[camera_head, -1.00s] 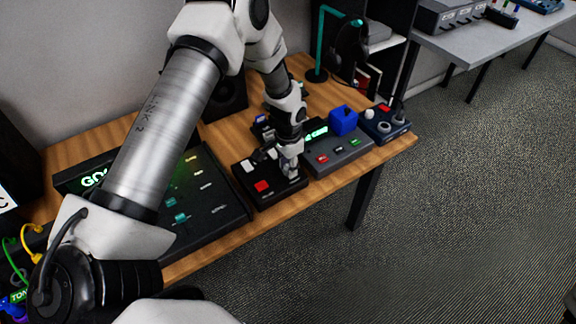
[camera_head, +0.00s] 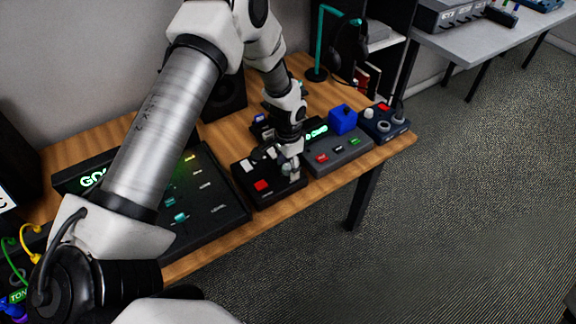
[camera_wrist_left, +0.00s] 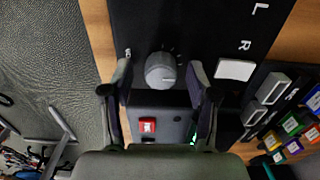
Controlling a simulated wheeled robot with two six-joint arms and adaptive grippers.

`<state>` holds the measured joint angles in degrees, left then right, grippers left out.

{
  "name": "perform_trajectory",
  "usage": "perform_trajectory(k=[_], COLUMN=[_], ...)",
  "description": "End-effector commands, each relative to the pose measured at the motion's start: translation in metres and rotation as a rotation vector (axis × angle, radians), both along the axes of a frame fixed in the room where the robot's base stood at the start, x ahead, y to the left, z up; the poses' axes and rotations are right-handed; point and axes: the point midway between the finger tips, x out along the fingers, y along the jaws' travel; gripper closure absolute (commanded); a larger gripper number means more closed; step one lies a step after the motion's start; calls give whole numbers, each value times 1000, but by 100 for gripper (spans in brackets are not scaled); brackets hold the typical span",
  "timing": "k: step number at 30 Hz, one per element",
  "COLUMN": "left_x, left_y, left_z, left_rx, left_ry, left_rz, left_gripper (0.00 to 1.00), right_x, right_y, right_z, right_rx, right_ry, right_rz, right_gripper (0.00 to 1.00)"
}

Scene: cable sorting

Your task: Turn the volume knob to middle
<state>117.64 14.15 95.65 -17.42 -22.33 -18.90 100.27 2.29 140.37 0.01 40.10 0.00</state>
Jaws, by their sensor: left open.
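A round grey knob (camera_wrist_left: 160,70) sits on a black panel in the left wrist view, with small tick marks around its upper right side. A short pale line on the knob seems to point right and slightly down. My left gripper (camera_wrist_left: 161,82) is open, with one finger on each side of the knob; I cannot tell whether they touch it. My right gripper is not in view.
The black box has a red button (camera_head: 262,185) and a white button (camera_wrist_left: 235,69). A grey box with coloured buttons (camera_head: 338,156) stands close on its right, with a blue cube (camera_head: 343,120) at its back. A large dark panel (camera_head: 213,215) lies on the left.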

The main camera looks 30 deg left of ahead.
Motion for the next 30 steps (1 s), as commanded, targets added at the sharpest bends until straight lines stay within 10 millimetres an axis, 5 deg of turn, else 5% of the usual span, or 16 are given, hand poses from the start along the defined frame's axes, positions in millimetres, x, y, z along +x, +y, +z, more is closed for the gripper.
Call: perform_trajectory(k=[15, 30], left_x=[1, 1], left_y=[-1, -1], left_z=[107, 116], left_rx=[0, 0], left_ry=[1, 3], left_rz=[0, -1], left_gripper=[41, 41], right_x=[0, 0], right_y=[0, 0], right_z=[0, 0], right_rx=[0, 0], right_ry=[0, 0], right_rz=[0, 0], right_gripper=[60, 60])
